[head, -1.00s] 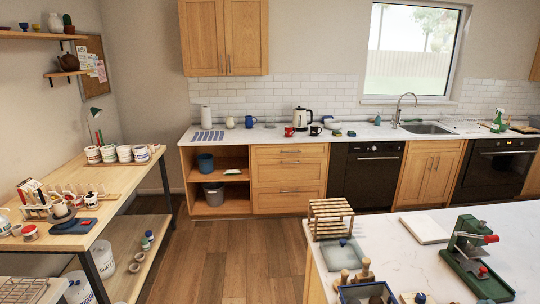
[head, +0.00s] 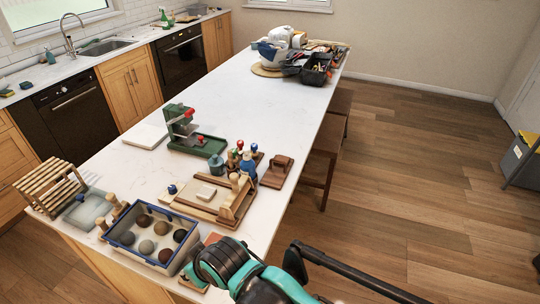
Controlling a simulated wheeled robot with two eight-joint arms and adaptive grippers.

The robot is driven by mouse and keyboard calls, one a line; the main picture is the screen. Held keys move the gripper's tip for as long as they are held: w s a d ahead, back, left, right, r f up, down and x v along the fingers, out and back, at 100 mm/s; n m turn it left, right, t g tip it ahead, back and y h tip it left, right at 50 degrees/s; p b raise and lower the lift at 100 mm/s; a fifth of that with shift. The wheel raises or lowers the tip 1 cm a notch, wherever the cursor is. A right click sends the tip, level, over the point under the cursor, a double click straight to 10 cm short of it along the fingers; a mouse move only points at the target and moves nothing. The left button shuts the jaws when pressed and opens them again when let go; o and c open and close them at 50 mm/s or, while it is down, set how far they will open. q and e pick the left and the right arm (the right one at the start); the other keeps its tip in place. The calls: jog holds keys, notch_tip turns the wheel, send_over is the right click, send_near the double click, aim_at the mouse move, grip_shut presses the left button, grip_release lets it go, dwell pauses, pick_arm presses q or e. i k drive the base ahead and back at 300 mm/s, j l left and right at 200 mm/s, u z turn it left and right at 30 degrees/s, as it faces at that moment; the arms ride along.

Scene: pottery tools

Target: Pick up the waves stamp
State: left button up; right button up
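Several small stamps (head: 247,163) with red, green and blue knobs stand close together on the island, behind a wooden board. I cannot tell which one is the waves stamp; their patterns are too small or hidden. A teal and black part of my own arm shows at the bottom centre, in front of the island's near edge. No gripper fingers can be made out in the head view, and nothing is seen held.
The island (head: 262,92) has much bare top toward the back. Near the stamps are a green press (head: 190,140), a blue-rimmed tray (head: 122,239) of clay balls, a wooden board (head: 203,203), a brown block (head: 277,172) and a slatted rack (head: 48,188). Stools stand at right.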

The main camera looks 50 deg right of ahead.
aim_at(235, 151)
jog(key=z, duration=1.4)
